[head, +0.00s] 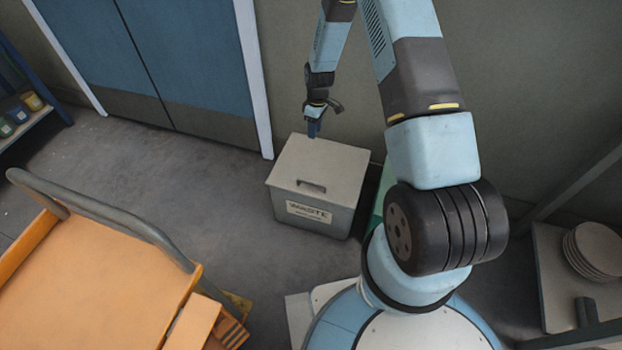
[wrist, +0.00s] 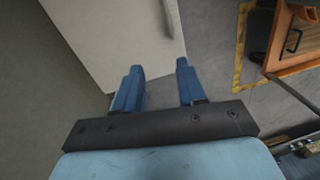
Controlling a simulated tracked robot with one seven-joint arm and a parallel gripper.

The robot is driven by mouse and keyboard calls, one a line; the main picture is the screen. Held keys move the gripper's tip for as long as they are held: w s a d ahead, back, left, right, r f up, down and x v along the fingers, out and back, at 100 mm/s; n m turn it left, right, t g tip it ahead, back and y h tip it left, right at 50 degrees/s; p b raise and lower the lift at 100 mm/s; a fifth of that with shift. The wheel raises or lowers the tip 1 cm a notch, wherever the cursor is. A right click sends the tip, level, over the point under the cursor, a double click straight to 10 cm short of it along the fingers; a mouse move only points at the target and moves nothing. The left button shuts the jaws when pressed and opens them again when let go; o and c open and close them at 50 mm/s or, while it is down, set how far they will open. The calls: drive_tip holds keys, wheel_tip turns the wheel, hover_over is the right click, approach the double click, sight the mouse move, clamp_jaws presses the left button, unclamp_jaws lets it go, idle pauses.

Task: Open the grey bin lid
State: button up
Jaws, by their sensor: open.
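The grey waste bin (head: 311,212) stands on the floor against the back wall, with a "WASTE" label on its front. Its flat lid (head: 320,163) is down, and a dark handle (head: 311,186) sits near the lid's front edge. My gripper (head: 314,130) hangs over the back part of the lid. In the wrist view my gripper (wrist: 157,78) is open, with two blue fingers apart and nothing between them. The pale lid (wrist: 115,35) fills the upper middle of that view, beyond the fingers. I cannot tell whether the fingertips touch it.
An orange cart (head: 90,285) with a grey rail stands at the front left. Blue doors (head: 180,60) are behind, left of the bin. A stack of plates (head: 592,250) sits at the right. The floor left of the bin is clear.

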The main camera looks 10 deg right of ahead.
drive_tip(key=shift+n+g, duration=0.4)
drive_tip(key=shift+n, duration=0.1)
drive_tip(key=s+f, duration=0.1)
drive_tip(key=f, duration=0.7)
drive_tip(key=s+a+f, duration=0.1)
drive_tip(key=s+f, duration=0.1)
drive_tip(key=f, duration=0.5)
drive_tip(key=s+a+f, duration=0.1)
drive_tip(key=f, duration=0.7)
drive_tip(key=shift+s+a+f, duration=0.15)
drive_tip(key=shift+s+f, duration=0.1)
drive_tip(key=shift+f, duration=0.1)
drive_tip(key=shift+c, duration=0.5)
clamp_jaws()
